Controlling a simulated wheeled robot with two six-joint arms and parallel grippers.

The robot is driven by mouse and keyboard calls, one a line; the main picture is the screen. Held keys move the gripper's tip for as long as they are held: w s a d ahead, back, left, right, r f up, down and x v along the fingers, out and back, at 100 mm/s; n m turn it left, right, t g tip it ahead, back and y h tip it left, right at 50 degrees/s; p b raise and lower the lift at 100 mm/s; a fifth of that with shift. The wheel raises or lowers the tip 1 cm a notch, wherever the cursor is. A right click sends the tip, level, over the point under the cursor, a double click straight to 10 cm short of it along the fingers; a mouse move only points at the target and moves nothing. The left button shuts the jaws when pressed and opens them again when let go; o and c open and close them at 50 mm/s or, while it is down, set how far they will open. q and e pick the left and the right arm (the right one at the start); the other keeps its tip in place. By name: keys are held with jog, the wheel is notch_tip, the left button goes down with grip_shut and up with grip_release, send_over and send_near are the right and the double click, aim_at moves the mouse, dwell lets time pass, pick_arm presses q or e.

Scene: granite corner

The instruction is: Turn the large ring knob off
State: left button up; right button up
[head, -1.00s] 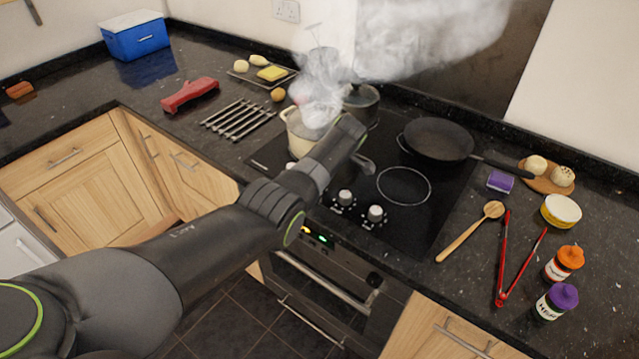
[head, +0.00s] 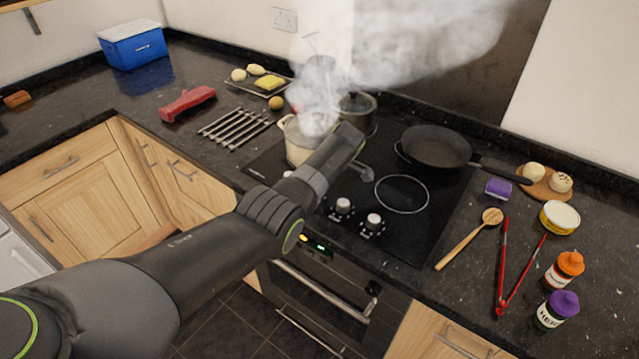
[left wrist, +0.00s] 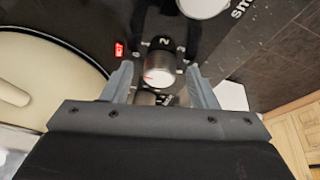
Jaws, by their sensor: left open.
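The hob (head: 420,225) has a marked ring (head: 402,194) and two silver knobs in sight, one (head: 343,207) beside another (head: 373,223). In the left wrist view a round silver knob (left wrist: 158,70) with a red pointer mark lies between the two fingers of my left gripper (left wrist: 160,88). The fingers are open, one on each side of it; I cannot tell whether they touch it. A small red display (left wrist: 119,50) glows beside this knob. In the head view my left arm hides the fingers and this knob. My right gripper is not in view.
A steaming cream pot (head: 298,145) stands close beside my left arm, with a dark lidded pot (head: 358,110) behind. A frying pan (head: 437,146) sits at the back right.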

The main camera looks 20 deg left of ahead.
pick_arm(q)
jog(key=shift+d+r, duration=0.15)
jog(key=shift+r, duration=0.3)
jog(key=b+v, duration=0.1)
jog(key=v, duration=1.5)
jog(key=shift+r, duration=0.25)
jog(key=shift+d, duration=0.1)
